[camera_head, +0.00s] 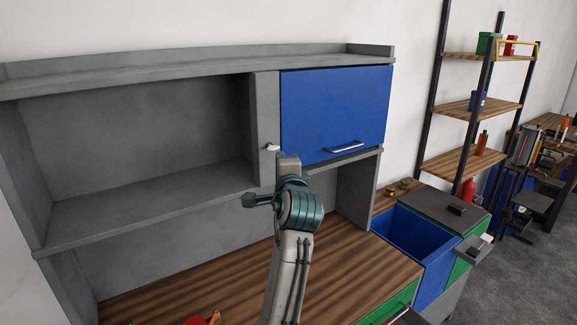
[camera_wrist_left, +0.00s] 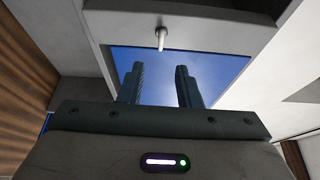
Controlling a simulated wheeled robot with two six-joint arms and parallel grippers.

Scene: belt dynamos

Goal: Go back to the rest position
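An arm of mine rises from the bottom centre of the head view, in front of the grey cabinet (camera_head: 150,190). Its far end is just below and left of the closed blue cabinet door (camera_head: 335,105), which has a pale bar handle (camera_head: 346,147). No gripper fingers can be made out there. In the left wrist view my left gripper (camera_wrist_left: 160,75) has its two dark fingers apart with nothing between them. A blue surface (camera_wrist_left: 215,68) lies behind the fingers, and a short pale rod (camera_wrist_left: 161,38) stands beyond them. My right gripper is in neither view.
The open grey shelf at left is empty. Red and green items (camera_head: 203,320) show at the bottom edge of the wooden worktop (camera_head: 345,270). An open blue bin (camera_head: 415,240), a green-sided cabinet (camera_head: 450,210) and a tall shelf rack (camera_head: 475,107) stand at right.

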